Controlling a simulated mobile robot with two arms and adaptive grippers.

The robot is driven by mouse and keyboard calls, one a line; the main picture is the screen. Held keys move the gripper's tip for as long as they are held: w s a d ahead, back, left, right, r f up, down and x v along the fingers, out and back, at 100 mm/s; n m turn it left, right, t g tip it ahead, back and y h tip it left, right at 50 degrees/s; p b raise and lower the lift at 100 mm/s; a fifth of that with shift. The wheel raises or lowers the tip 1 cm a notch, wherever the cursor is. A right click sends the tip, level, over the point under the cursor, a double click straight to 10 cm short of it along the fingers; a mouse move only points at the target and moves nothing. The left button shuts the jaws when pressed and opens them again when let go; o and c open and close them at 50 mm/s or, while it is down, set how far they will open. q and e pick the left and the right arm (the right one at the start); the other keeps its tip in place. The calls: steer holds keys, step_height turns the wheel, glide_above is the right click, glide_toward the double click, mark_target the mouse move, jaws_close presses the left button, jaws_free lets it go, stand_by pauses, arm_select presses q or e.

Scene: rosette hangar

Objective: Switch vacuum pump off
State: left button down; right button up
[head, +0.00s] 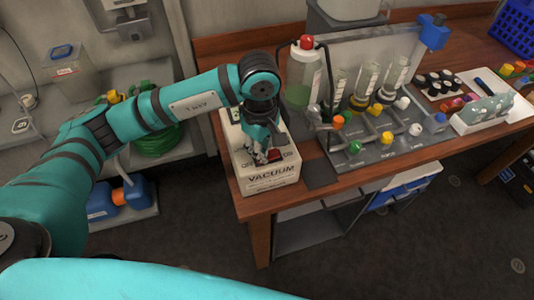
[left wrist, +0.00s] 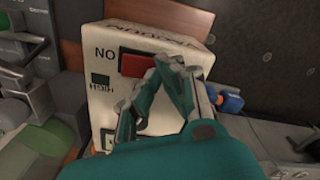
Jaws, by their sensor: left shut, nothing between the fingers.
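The vacuum pump (head: 272,178) is a white box marked VACUUM at the left front corner of the wooden bench. It also shows in the left wrist view (left wrist: 185,35), where a red rocker switch (left wrist: 136,64) sits beside the letters NO, seen from the far side. My left gripper (head: 262,157) is shut and empty, fingers pointing down over the pump's top. In the left wrist view its fingertips (left wrist: 170,66) are at the right edge of the red switch; I cannot tell whether they touch it. The fingers hide part of the pump's top. My right gripper is not in view.
A rack with glass tubes and coloured valves (head: 375,120) stands right of the pump. A red-capped bottle (head: 301,75) is close behind the pump. A white tray (head: 490,112) lies further right. Grey shelving (head: 185,150) with a green coil stands left of the bench.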

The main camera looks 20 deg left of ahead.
arm_select(q)
steer(key=shift+r, duration=0.1)
steer(key=shift+r+p, duration=1.3)
steer(key=shift+r, duration=2.15)
steer(key=shift+s+f, duration=0.1)
